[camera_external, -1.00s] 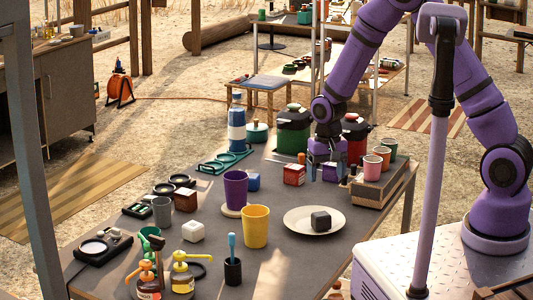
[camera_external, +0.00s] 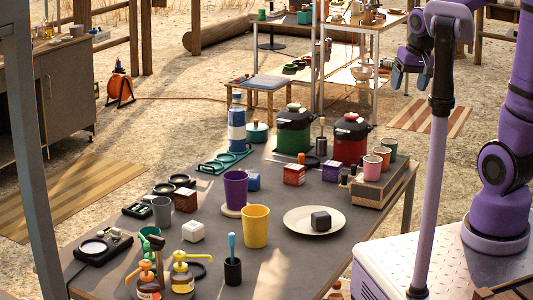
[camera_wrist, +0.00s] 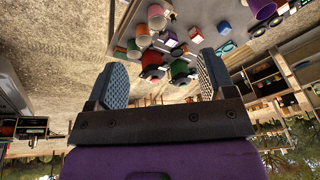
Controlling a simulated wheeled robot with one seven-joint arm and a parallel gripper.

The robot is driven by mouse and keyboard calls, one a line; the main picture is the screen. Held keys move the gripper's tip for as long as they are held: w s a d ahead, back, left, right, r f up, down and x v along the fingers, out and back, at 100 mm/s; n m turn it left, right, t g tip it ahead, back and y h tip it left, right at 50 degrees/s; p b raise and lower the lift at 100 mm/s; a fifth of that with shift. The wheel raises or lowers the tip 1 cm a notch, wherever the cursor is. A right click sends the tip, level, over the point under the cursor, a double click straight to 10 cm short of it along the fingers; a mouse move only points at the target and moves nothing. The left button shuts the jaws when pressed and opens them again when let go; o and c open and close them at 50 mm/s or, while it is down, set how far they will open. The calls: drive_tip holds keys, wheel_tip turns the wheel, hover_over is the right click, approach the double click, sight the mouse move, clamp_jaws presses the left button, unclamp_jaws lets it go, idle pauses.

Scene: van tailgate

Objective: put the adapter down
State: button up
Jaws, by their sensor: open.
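Several small box-shaped things stand on the table; I cannot tell for sure which one is the adapter. A purple block (camera_external: 331,171) stands upright on the table between the red box (camera_external: 294,174) and the wooden cup stand, where my gripper was before. My gripper (camera_external: 410,78) is now raised high behind and right of the table, well clear of it. In the wrist view my gripper (camera_wrist: 162,80) has its two pads wide apart with nothing between them. The table's things appear upside down beyond the pads.
A green pot (camera_external: 294,133) and a red pot (camera_external: 351,140) stand behind the purple block. Cups stand on the wooden stand (camera_external: 374,192) at the right edge. Bare table lies in front of the purple block.

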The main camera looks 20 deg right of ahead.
drive_tip(key=s+d+r+t, duration=0.1)
drive_tip(key=s+d+r, duration=0.2)
drive_tip(key=s+d, duration=0.2)
drive_tip(key=s+d+r+t+h, duration=0.1)
drive_tip(key=s+d+r, duration=0.2)
drive_tip(key=s, duration=0.6)
drive_tip(key=shift+s+d, duration=0.35)
drive_tip(key=shift+d, duration=0.55)
drive_tip(key=shift+o, duration=0.5)
drive_tip(key=shift+r, duration=0.1)
drive_tip(key=shift+w, duration=0.1)
